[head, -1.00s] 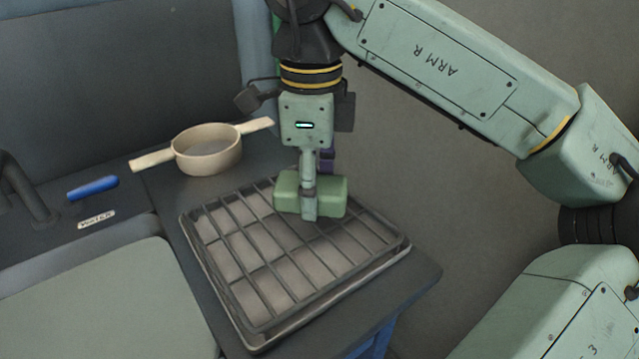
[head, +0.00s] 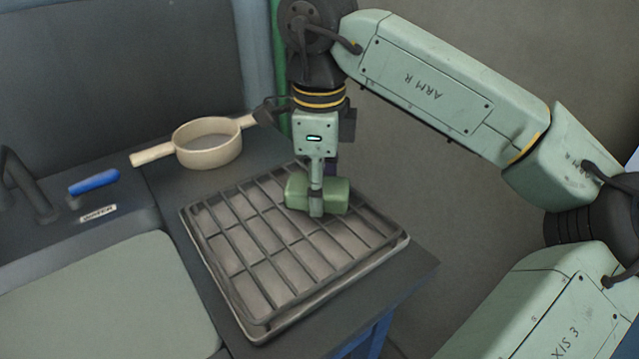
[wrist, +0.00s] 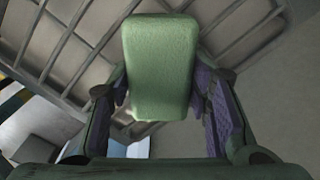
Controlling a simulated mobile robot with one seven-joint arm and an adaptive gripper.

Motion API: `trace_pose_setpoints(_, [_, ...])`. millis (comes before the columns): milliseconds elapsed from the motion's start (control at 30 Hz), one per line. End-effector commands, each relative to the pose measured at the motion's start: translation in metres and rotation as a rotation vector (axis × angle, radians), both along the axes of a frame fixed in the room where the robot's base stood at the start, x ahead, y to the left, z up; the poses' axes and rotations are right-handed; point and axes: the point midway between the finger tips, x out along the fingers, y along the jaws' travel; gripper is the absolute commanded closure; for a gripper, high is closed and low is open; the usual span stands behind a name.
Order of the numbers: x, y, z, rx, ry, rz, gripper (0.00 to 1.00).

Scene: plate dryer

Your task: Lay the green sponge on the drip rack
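The green sponge (head: 335,196) is a block between the fingers of my gripper (head: 316,208), over the far right part of the drip rack. In the wrist view the sponge (wrist: 160,65) lies between the purple finger pads of my gripper (wrist: 163,90), which appear to press on both its sides. The drip rack (head: 262,262) is a dark wire grid over a pale tray on the counter; its bars (wrist: 65,50) show behind the sponge in the wrist view. The sponge is very close to the bars; I cannot tell whether it touches them.
A cream two-handled strainer (head: 208,148) stands behind the rack at the left. A dark faucet (head: 35,190) with a blue lever (head: 94,182) and a pale green panel (head: 110,300) are further left. The counter edge (head: 425,280) lies right of the rack.

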Motion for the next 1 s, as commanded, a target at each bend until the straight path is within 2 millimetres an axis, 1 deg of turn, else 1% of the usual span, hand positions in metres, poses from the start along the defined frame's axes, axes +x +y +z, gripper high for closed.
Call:
trace_pose_setpoints(33, [0.000, 0.000, 0.000, 0.000, 0.000, 0.000, 0.52])
trace_pose_setpoints(300, [0.000, 0.000, 0.000, 0.000, 0.000, 0.000, 0.35])
trace_pose_setpoints(567, [0.000, 0.000, 0.000, 0.000, 0.000, 0.000, 0.35])
trace_pose_setpoints(633, [0.000, 0.000, 0.003, 0.000, 0.000, 0.000, 0.35])
trace_pose_setpoints(767, [0.001, 0.000, 0.016, 0.000, -0.003, -0.002, 0.35])
trace_pose_setpoints(867, [0.001, 0.000, 0.035, -0.001, -0.003, -0.001, 0.35])
trace_pose_setpoints(1000, [0.001, 0.001, 0.067, -0.001, -0.004, -0.002, 0.35])
